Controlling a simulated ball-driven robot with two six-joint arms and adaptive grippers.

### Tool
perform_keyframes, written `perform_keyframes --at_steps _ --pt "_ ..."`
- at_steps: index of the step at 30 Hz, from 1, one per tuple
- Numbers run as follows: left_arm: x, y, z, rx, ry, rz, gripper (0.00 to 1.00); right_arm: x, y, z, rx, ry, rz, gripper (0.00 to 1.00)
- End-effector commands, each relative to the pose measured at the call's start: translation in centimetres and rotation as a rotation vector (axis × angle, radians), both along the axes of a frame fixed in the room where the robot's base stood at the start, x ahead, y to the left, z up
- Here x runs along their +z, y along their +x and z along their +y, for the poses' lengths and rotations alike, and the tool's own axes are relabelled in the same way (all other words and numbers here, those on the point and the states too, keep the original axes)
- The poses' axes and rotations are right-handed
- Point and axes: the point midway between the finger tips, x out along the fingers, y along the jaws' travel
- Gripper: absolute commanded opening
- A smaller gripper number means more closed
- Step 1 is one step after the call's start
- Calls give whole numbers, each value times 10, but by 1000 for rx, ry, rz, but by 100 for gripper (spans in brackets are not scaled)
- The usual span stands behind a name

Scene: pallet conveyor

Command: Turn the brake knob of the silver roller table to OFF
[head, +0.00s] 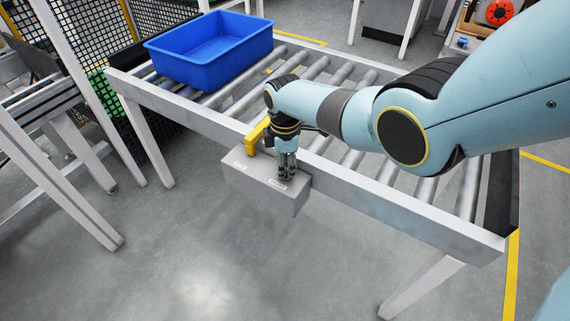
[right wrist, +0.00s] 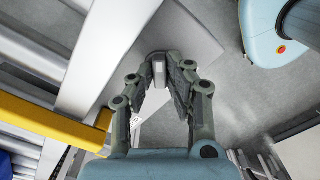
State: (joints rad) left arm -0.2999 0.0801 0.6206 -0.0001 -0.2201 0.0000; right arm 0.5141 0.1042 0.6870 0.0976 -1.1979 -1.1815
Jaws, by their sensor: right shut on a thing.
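The silver roller table (head: 395,203) stands across the middle of the head view. A grey box (head: 258,193) with small white labels on its top is fixed to its near side rail. My right gripper (head: 287,175) points down onto the right part of this box. In the right wrist view its two fingers close on a small pale grey brake knob (right wrist: 159,74) above the box (right wrist: 196,42). The knob is hidden by the fingers in the head view, and I cannot read the labels or tell its setting. My left gripper is not in view.
A yellow bracket-like part (head: 255,136) stands just left of my right gripper, and also shows in the right wrist view (right wrist: 50,122). A blue bin (head: 195,72) sits on the rollers at the far left. The floor (head: 215,270) in front is clear.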

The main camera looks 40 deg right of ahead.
Motion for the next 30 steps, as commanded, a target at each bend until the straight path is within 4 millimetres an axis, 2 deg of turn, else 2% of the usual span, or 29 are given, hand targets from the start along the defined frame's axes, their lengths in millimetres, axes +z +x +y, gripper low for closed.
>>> perform_keyframes --at_steps 9,23,24,28,30 --pt "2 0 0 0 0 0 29 0 0 1 89 0 -1 0" --pt "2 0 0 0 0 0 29 0 0 1 100 1 0 0" --pt "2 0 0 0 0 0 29 0 0 1 99 0 -1 18" --pt "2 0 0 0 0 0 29 0 0 1 99 1 0 35" --pt "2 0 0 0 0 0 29 0 0 0 99 1 0 37"
